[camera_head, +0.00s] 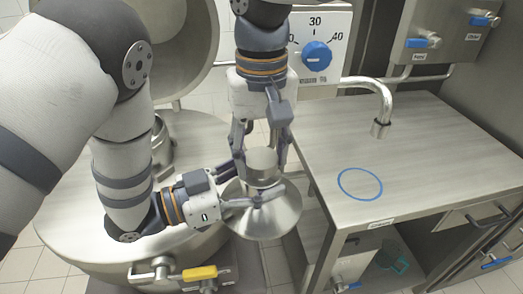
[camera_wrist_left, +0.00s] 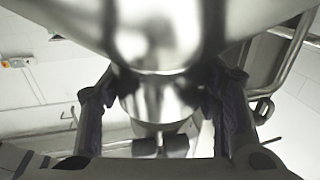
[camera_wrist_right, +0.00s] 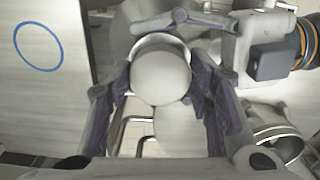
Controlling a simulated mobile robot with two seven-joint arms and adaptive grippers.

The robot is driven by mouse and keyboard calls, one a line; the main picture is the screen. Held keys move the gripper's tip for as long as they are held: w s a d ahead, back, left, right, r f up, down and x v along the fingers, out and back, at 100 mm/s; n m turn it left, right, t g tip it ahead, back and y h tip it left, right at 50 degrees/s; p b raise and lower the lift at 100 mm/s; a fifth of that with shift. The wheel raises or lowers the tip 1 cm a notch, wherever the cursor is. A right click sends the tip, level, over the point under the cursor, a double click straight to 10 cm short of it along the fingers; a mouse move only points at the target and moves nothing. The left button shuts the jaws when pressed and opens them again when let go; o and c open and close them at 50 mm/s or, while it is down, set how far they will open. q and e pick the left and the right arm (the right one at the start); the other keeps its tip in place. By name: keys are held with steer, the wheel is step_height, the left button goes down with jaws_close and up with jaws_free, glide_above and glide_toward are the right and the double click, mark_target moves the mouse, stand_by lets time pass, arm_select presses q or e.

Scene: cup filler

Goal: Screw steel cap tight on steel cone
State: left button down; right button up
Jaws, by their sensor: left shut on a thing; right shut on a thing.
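The steel cone (camera_head: 270,222) hangs wide end down above the floor gap between the round vessel and the bench. My left gripper (camera_head: 258,199) comes in from the left and is shut around its neck; in the left wrist view the shiny cone (camera_wrist_left: 160,30) is at the top, with the fingers on either side below it. The steel cap (camera_head: 262,160) is a short cylinder on top of the cone, in line with it. My right gripper (camera_head: 262,150) comes from above and is shut on the cap. In the right wrist view the cap's round top (camera_wrist_right: 160,77) lies between the fingers. The thread is hidden.
A steel bench (camera_head: 430,150) with a blue ring mark (camera_head: 360,184) and a bent spout (camera_head: 380,110) stands at right; its top is clear. A blue dial (camera_head: 316,56) is behind. A large round vessel (camera_head: 80,225) with a yellow-handled valve (camera_head: 199,273) is at left.

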steer(key=shift+f, duration=0.5)
steer(key=m, duration=0.3)
steer(key=shift+a, duration=0.1)
steer(key=o, duration=1.2)
steer(key=shift+c, duration=0.2)
steer(key=shift+r, duration=2.25)
steer(key=shift+c, duration=0.4)
